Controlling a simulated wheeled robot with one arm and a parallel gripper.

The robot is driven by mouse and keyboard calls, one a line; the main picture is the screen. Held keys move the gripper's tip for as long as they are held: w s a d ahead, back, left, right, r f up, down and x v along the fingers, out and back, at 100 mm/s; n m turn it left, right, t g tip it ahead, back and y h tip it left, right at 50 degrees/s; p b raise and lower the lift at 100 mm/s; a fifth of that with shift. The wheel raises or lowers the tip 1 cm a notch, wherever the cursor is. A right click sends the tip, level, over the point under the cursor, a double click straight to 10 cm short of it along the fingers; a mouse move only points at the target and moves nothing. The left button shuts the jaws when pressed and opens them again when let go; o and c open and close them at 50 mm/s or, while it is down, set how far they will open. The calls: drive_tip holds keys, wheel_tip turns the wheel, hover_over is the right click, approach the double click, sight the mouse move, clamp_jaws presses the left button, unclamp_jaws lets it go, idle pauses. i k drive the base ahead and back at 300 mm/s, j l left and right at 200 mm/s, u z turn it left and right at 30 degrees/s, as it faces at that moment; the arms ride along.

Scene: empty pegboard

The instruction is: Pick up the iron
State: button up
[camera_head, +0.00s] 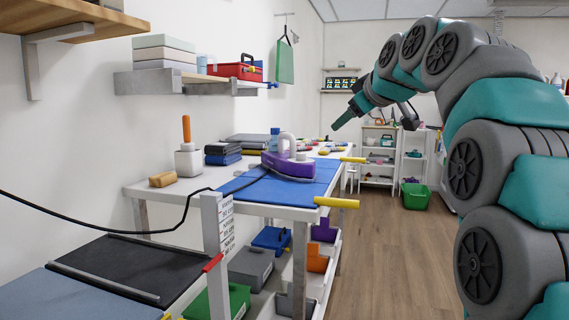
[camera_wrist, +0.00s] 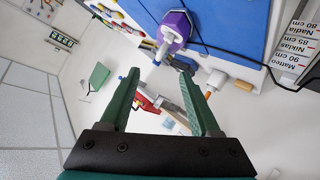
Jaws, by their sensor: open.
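The iron (camera_head: 288,167) is purple with a pale handle and sits on a blue mat (camera_head: 300,192) on the white workbench. It also shows in the wrist view (camera_wrist: 176,24) at the top, beyond my fingertips, with the scene appearing turned over. My gripper (camera_head: 345,119) is in the air, to the right of and higher than the iron in the head view. In the wrist view its green fingers (camera_wrist: 160,72) are spread with nothing between them. The gripper is apart from the iron.
A black cord (camera_head: 100,222) runs across the left front to the bench. Yellow rollers (camera_head: 337,202) jut from the bench's right side. The wooden floor (camera_head: 385,260) at right is clear.

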sight(283, 162)
drive_tip(key=i+j, duration=0.65)
drive_tip(key=i, duration=0.15)
